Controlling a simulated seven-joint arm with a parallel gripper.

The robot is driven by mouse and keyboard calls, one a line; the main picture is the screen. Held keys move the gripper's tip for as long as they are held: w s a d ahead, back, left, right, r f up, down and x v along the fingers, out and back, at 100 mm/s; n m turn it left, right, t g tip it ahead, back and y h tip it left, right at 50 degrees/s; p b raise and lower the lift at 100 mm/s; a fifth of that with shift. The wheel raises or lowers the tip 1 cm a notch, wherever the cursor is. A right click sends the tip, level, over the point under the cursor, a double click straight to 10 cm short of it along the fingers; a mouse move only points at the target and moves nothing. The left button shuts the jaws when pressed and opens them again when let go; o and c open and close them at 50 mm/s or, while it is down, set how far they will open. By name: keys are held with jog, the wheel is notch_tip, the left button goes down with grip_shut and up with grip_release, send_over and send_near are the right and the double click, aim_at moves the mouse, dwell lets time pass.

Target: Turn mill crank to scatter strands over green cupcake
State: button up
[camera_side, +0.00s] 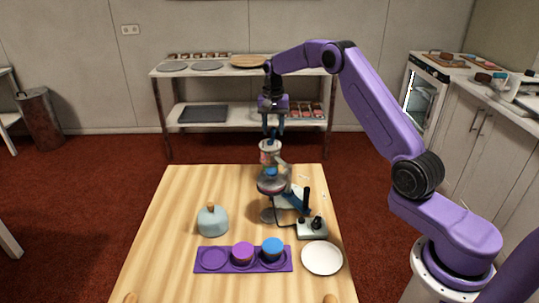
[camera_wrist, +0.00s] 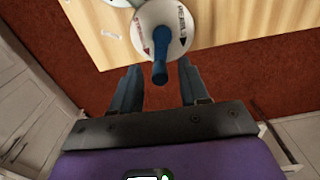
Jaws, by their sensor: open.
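The mill (camera_side: 270,148) is a pale upright cylinder with coloured marks, standing above a clear bowl-like part on a stand. In the wrist view its round white top (camera_wrist: 150,32) shows printed arrows, and the blue crank handle (camera_wrist: 160,74) points toward my gripper. My gripper (camera_side: 273,134) is pointing down just over the mill. In the wrist view my gripper (camera_wrist: 160,84) is open, its two blue fingers on either side of the handle, with gaps on both sides. I cannot make out a green cupcake in either view.
A purple tray (camera_side: 204,270) holds a purple cupcake (camera_side: 242,253) and a blue cupcake (camera_side: 272,248). A grey-teal dome (camera_side: 212,222), a control box with a stick (camera_side: 312,229) and a white plate (camera_side: 321,258) stand nearby. The table's left side (camera_side: 165,215) is clear.

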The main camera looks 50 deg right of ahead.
grip_shut()
jog(key=shift+w+a, duration=0.1)
jog(key=shift+w+a, duration=0.35)
jog(key=shift+w, duration=0.1)
jog(key=shift+a, duration=0.1)
jog(key=shift+w+a, duration=0.3)
jog(key=shift+a, duration=0.25)
